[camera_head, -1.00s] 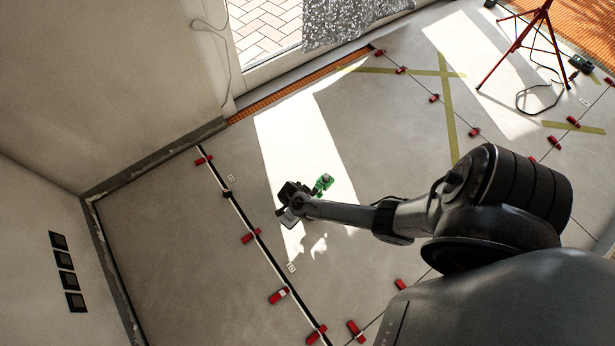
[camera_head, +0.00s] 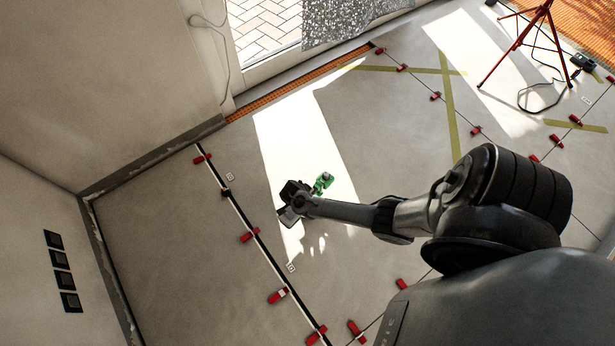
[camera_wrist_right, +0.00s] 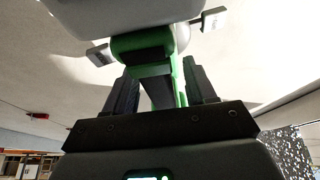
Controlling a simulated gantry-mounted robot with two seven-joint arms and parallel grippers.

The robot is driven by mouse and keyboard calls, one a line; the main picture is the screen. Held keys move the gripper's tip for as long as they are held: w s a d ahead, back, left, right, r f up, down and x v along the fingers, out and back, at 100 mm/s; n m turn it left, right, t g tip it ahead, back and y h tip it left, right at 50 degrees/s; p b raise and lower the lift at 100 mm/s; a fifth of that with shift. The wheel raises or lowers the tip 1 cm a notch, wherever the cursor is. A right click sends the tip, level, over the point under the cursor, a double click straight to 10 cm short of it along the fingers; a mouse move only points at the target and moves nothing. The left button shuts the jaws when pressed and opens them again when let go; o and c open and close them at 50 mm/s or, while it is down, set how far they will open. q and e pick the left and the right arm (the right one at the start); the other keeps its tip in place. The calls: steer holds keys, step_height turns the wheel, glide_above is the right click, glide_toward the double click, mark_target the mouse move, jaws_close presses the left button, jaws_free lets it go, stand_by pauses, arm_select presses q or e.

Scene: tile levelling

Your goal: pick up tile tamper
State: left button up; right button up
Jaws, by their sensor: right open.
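The tile tamper, a green tool with grey parts (camera_head: 323,182), shows in the head view beside the end of my right arm, over the sunlit strip of floor. In the right wrist view its green body (camera_wrist_right: 142,44) fills the top middle, and a dark green handle part reaches down between my fingers. My right gripper (camera_head: 298,193) is open, with one finger on each side of the handle in the wrist view (camera_wrist_right: 160,82). I cannot tell whether either finger touches it. The gripper hides part of the tamper in the head view. My left gripper is in neither view.
Several red levelling wedges (camera_head: 277,296) line the tile joints. A black-and-white joint line (camera_head: 240,211) runs left of the gripper. A red tripod (camera_head: 517,45) with a cable stands at the upper right. Yellow tape (camera_head: 447,100) crosses the floor.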

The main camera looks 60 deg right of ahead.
stand_by(0.3)
steer(key=shift+w, duration=0.1)
jaws_close()
steer(key=shift+r, duration=0.15)
